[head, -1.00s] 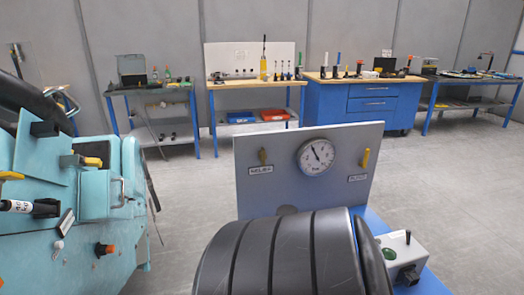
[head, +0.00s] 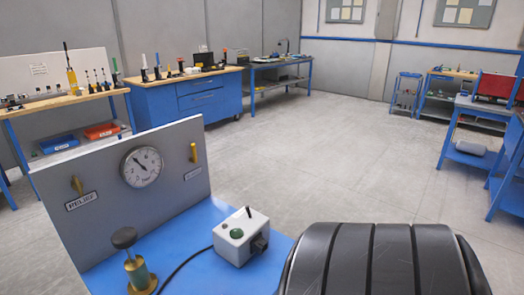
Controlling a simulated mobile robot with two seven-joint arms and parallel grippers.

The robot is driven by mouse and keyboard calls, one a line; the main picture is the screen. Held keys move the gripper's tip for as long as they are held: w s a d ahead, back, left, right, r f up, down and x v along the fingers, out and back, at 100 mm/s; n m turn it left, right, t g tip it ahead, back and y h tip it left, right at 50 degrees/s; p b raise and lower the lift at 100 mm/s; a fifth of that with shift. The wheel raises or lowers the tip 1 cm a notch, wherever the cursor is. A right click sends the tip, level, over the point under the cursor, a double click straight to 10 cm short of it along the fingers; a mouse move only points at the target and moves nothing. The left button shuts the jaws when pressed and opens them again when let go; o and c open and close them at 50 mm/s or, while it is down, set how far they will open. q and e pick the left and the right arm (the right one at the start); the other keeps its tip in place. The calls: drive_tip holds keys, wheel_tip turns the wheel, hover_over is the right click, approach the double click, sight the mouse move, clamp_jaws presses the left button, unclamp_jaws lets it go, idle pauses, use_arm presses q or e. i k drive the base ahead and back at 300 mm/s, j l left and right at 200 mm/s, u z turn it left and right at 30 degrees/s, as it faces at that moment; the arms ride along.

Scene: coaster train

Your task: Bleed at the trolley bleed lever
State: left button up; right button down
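The trolley's grey upright panel (head: 120,190) stands at the left in the head view, on a blue top. It carries a round white gauge (head: 142,166). A yellow lever (head: 194,153) stands upright right of the gauge; the small label below it is too blurred to read. Neither of my grippers is in view.
On the blue trolley top (head: 200,222) are a white control box (head: 240,236) with a green button and cable, and a brass fitting with a black knob (head: 124,238). Workbenches line the far wall. A blue cart (head: 462,152) stands right. Grey floor between is clear.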

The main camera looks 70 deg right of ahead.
sight(194, 159)
drive_tip(key=z, duration=1.65)
drive_tip(key=i+l+u, duration=0.1)
drive_tip(key=l, duration=0.3)
drive_tip(key=i+l+u, duration=0.1)
drive_tip(key=l, duration=0.3)
drive_tip(key=i+l, duration=0.15)
drive_tip(key=l, duration=0.25)
drive_tip(key=u, duration=0.05)
